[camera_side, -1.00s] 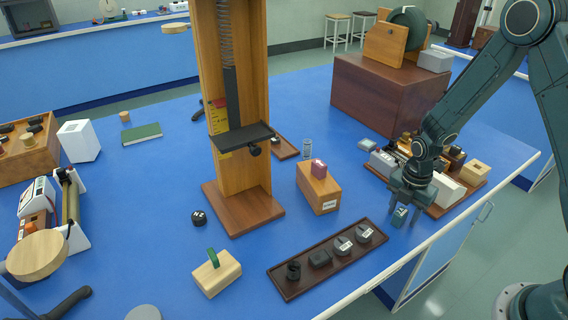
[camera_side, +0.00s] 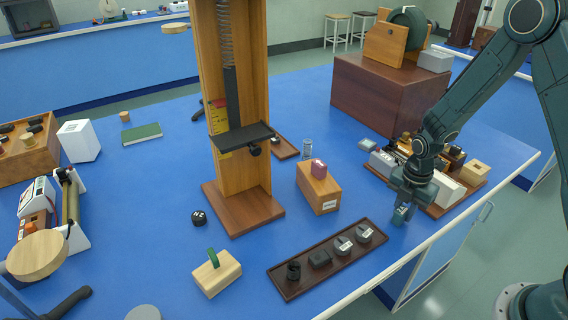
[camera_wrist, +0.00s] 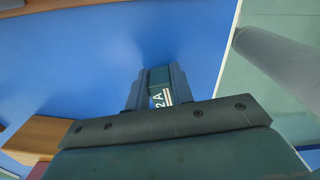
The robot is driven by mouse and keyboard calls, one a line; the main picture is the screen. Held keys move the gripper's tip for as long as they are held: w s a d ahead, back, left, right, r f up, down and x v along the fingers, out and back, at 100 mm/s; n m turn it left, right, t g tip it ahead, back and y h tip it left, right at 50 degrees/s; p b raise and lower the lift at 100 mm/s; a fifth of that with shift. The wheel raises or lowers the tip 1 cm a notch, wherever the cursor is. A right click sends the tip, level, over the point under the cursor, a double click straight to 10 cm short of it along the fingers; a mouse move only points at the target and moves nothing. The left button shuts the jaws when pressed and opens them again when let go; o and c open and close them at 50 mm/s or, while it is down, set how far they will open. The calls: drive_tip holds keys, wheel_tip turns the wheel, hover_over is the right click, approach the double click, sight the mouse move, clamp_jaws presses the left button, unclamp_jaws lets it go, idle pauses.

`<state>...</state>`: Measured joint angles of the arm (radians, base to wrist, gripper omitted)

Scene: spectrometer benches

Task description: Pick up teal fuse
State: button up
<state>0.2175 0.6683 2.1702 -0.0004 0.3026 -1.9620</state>
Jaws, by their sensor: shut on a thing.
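The teal fuse (camera_wrist: 159,82) is a small block with a white label reading "2 A". In the wrist view it sits between the two fingers of my gripper (camera_wrist: 158,88), which is shut on it. In the side view my gripper (camera_side: 402,212) points down at the right front of the blue bench, and the fuse (camera_side: 401,215) shows only partly between the fingers. It is at or very near the bench top; I cannot tell whether it touches.
A dark tray with round weights (camera_side: 283,283) lies to the left of my gripper. A wooden board with several parts (camera_side: 446,207) is close behind and right. A wooden box with a pink block (camera_side: 327,199) stands further left. The bench's front edge (camera_side: 375,278) is near.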

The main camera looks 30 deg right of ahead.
sight(405, 207)
wheel_tip(405, 207, up, 20)
drive_tip(key=shift+f, duration=0.25)
idle(0.4)
drive_tip(key=shift+f, duration=0.15)
idle(0.5)
